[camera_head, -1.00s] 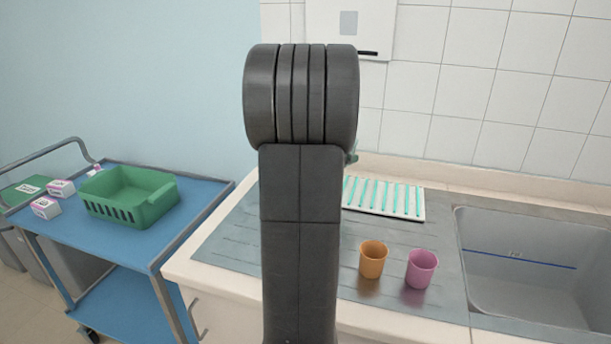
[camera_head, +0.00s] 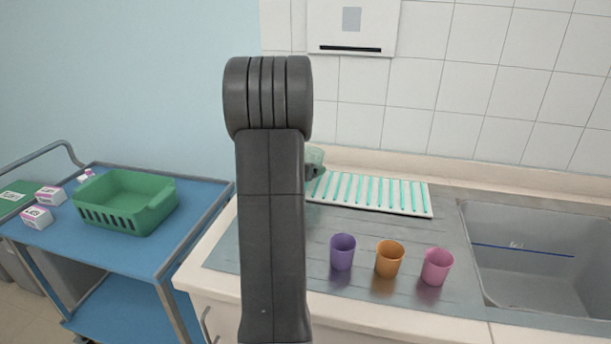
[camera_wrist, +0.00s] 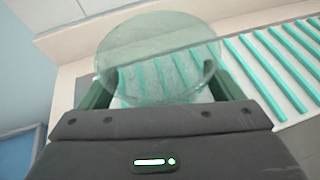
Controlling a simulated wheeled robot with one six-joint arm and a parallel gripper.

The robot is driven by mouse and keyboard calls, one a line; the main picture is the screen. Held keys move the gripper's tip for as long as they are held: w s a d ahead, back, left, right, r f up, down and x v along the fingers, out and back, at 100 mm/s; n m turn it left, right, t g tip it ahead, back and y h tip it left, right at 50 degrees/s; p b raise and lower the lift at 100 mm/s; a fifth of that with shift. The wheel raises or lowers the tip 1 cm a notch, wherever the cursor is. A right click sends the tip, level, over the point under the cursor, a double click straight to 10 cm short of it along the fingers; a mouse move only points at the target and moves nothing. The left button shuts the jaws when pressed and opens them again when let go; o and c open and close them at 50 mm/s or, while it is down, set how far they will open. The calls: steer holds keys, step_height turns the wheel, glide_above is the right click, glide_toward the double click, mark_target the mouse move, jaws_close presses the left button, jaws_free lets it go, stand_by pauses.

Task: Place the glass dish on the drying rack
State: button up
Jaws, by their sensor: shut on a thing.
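The glass dish (camera_wrist: 160,55) is a clear, round, pale-green piece held in my gripper (camera_wrist: 158,92) in the wrist view. The gripper's green fingers lie on either side of it, and rack bars show through the glass. The drying rack (camera_head: 385,194), a white tray with several teal bars, lies on the counter at the wall. It also shows in the wrist view (camera_wrist: 275,70), behind and to the right of the dish. In the head view my arm hides most of the gripper and dish; part of the dish (camera_head: 316,157) shows at the rack's left end. Contact with the rack cannot be told.
Purple (camera_head: 343,252), orange (camera_head: 390,258) and pink (camera_head: 436,266) cups stand in front of the rack. A sink (camera_head: 530,255) is at the right. A blue cart (camera_head: 110,250) with a green basket (camera_head: 128,202) and small boxes stands at the left.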

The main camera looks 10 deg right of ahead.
steer(key=shift+f, duration=1.25)
steer(key=shift+f+b, duration=0.2)
steer(key=shift+b, duration=0.15)
steer(key=o, duration=1)
steer(key=shift+c, duration=0.2)
steer(key=shift+r, duration=0.1)
steer(key=shift+r+p, duration=0.15)
steer(key=shift+p, duration=0.2)
steer(key=v, duration=1.2)
